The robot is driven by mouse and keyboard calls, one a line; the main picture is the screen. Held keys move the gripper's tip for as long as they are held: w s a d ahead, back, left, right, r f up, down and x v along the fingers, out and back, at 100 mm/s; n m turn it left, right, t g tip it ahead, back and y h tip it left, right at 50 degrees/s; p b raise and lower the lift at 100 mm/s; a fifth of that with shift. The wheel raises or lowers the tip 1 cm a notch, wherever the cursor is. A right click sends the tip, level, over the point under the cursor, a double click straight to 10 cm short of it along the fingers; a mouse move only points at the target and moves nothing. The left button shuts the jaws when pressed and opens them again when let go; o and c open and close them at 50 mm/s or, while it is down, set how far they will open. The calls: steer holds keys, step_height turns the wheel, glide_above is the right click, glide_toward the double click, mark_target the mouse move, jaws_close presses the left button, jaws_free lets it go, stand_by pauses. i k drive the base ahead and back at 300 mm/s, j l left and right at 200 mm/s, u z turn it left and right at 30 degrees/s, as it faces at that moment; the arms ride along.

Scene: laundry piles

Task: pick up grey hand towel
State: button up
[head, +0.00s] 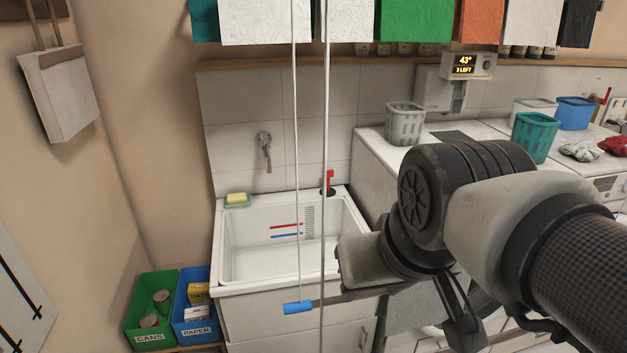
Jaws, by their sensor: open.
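A grey, textured cloth-like patch (413,308) shows low behind my arm, in front of the white units. My arm covers much of it, so I cannot tell for sure that it is the grey hand towel. A pale grey-white cloth (345,20) hangs at the top, cut off by the picture edge. My gripper (462,322) shows only in part, as dark finger-like pieces below my arm at the lower right. It is open, and I see nothing held in it. Its distance to the grey patch cannot be told.
A white sink (235,285) stands in the middle behind two thin vertical cords. Green (150,337) and blue (205,330) bins stand at lower left. Baskets, including a grey one (404,123), stand on the right counter. Several cloths hang above.

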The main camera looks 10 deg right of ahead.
mark_target(421, 304)
steer(key=l+z, duration=0.1)
steer(key=z, duration=0.2)
steer(key=k+l+z, duration=0.1)
steer(key=z, duration=0.2)
steer(key=i+j+z, duration=0.3)
steer(key=l+u, duration=0.25)
steer(key=u, duration=0.2)
steer(key=l+u, duration=0.2)
steer(key=u, duration=0.3)
